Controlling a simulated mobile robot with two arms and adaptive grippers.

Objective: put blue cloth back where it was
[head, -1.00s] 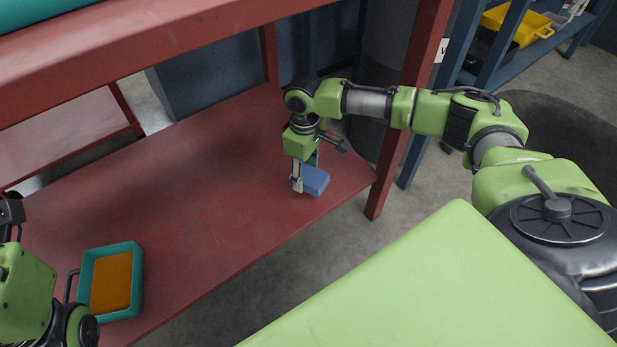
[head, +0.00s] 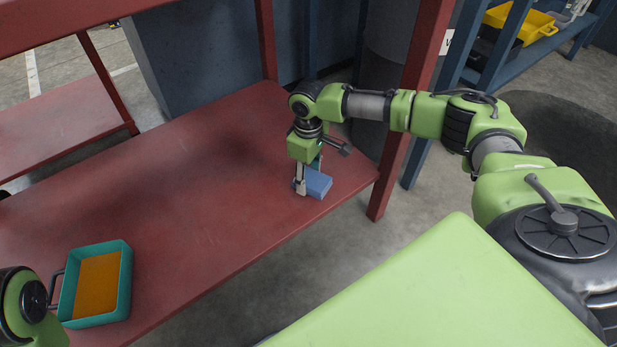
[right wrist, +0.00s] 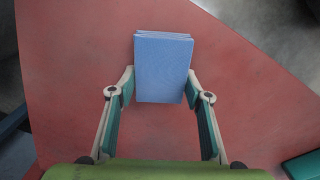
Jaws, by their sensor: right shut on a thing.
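The blue cloth (head: 318,185) is a folded, flat block at the right end of the red shelf (head: 190,190). My right gripper (head: 309,180) points down over it and is shut on it. In the right wrist view, the blue cloth (right wrist: 162,66) sits between the two fingertips of the right gripper (right wrist: 161,84), one at each side. I cannot tell whether the cloth's underside touches the shelf. My left gripper is out of view; only part of my left arm shows at the lower left.
A teal tray (head: 125,285) with an orange-brown inside stands on the shelf at the left. A red post (head: 408,120) rises close to the cloth's right. The shelf's middle is clear. A yellow bin (head: 520,22) is on a blue rack at the upper right.

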